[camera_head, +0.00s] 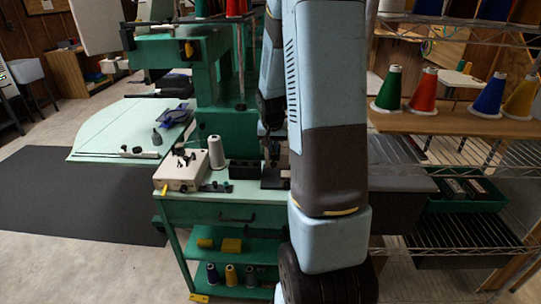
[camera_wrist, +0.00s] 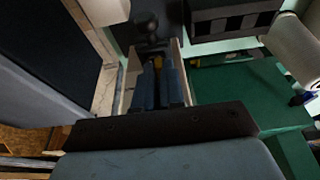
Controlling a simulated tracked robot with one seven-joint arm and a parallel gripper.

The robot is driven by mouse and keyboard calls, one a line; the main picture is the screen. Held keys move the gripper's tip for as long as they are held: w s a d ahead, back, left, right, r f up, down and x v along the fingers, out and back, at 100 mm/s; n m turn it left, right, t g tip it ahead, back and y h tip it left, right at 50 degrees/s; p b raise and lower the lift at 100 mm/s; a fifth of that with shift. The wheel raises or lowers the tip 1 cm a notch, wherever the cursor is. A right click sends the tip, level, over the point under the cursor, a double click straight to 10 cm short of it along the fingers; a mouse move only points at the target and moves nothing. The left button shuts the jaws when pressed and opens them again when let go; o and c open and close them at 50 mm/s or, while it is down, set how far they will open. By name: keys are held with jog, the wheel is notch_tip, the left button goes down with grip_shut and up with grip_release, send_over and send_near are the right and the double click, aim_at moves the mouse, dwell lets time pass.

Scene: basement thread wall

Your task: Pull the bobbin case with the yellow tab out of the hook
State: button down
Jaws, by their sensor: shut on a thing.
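The rest of the case is too dark and too covered to make out. A dark mechanism (camera_wrist: 147,28) with a rounded knob sits just beyond the fingertips. I cannot tell whether the case is still seated in the hook. In the head view my gripper (camera_head: 270,150) points down at the right end of the green trolley top, mostly hidden by my arm.
A black slotted holder (camera_head: 243,170), a white thread cone (camera_head: 216,152) and a pale box (camera_head: 180,171) stand left of the gripper on the trolley (camera_head: 222,213). The green machine (camera_head: 220,85) rises behind. A wire rack with thread cones (camera_head: 425,90) is at right.

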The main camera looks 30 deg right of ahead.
jog(key=shift+a+r, duration=0.1)
jog(key=shift+r, duration=4.3)
